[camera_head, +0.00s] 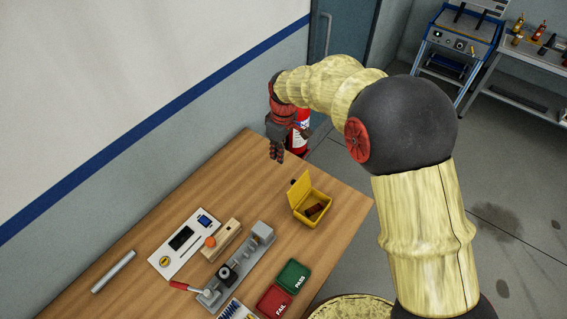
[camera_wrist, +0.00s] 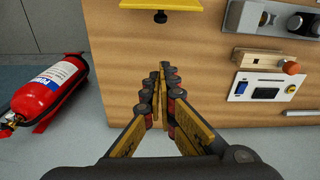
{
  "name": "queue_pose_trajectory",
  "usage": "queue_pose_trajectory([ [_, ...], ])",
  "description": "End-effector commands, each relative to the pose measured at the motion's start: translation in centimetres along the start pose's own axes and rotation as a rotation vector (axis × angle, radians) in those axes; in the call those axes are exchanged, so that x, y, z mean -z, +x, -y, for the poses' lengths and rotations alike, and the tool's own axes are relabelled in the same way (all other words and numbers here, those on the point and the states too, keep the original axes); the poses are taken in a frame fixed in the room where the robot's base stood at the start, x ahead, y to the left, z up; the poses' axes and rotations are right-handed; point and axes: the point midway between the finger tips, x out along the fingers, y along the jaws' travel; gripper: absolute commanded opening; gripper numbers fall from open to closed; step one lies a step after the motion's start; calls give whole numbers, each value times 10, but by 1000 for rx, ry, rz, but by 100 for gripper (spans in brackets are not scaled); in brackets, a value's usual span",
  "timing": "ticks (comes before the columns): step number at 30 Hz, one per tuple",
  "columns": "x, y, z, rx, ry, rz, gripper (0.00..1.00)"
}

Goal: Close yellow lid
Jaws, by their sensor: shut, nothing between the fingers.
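A yellow box (camera_head: 313,208) stands on the wooden table (camera_head: 250,160) in the head view. Its yellow lid (camera_head: 299,190) stands raised on the side toward my gripper, and brown pieces (camera_head: 316,210) lie inside. In the wrist view the yellow lid (camera_wrist: 162,4) shows at the top edge, with a small dark latch below it; the rest of the box is out of that view. My gripper (camera_head: 277,155) is shut and empty, above the table's far edge and apart from the lid. Its fingers also show together in the wrist view (camera_wrist: 163,72).
A grey fixture with a red handle (camera_head: 235,268), a white control panel (camera_head: 187,243), a metal rod (camera_head: 114,271), and green PASS (camera_head: 292,277) and red FAIL (camera_head: 274,301) trays lie on the table. A red fire extinguisher (camera_wrist: 48,88) stands beyond the table. The tabletop around the box is clear.

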Motion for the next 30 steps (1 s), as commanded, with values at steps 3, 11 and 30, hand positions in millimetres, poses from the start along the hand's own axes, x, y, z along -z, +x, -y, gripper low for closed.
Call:
queue_pose_trajectory([
  [3, -1, 18, 1, 2, 1, 3, 0],
  [11, -2, 69, 1, 3, 3, 4, 0],
  [30, -39, 80, 1, 0, 3, 0, 0],
])
